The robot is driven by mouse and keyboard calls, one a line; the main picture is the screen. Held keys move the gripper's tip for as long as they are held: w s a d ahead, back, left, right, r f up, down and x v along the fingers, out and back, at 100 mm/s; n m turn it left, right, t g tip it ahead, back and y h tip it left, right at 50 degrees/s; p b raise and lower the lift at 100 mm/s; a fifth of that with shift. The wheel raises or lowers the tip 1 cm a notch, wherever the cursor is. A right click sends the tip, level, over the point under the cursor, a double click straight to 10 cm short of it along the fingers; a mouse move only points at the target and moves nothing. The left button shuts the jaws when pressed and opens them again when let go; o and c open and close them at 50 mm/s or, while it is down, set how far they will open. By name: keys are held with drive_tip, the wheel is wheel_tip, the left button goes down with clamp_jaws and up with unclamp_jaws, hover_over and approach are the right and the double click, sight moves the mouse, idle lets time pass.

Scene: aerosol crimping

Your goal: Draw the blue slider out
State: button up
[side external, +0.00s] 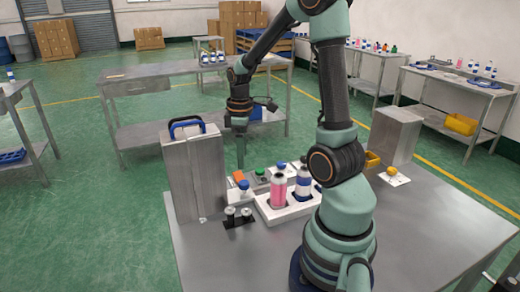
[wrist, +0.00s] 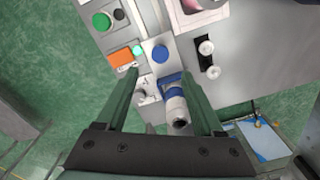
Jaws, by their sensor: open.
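A blue part (wrist: 169,80) with a pale cylindrical, dark-ended piece below it lies between my fingers in the wrist view. It looks like the slider, but I cannot tell for sure. My gripper (wrist: 160,74) is open, one finger on each side of it, with no clear contact. In the side external view my gripper (side external: 240,165) points down behind the fixture, near an orange block (side external: 238,176). A round blue-topped part (wrist: 160,53) sits just beyond the fingertips; a blue cap (side external: 244,185) shows in the side view. The slider is not clearly seen there.
A tall metal box (side external: 195,175) with a blue handle (side external: 187,125) stands left of my gripper. A white tray (side external: 285,211) holds a pink bottle (side external: 278,190) and a blue-and-white bottle (side external: 303,183). A black holder (side external: 238,218) bears small silver parts.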

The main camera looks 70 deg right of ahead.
sight(243, 183)
wheel_tip(243, 183, down, 9)
drive_tip(key=shift+r, duration=0.2)
drive_tip(key=shift+c, duration=0.3)
clamp_jaws()
drive_tip(key=shift+r, duration=0.1)
idle(1.2)
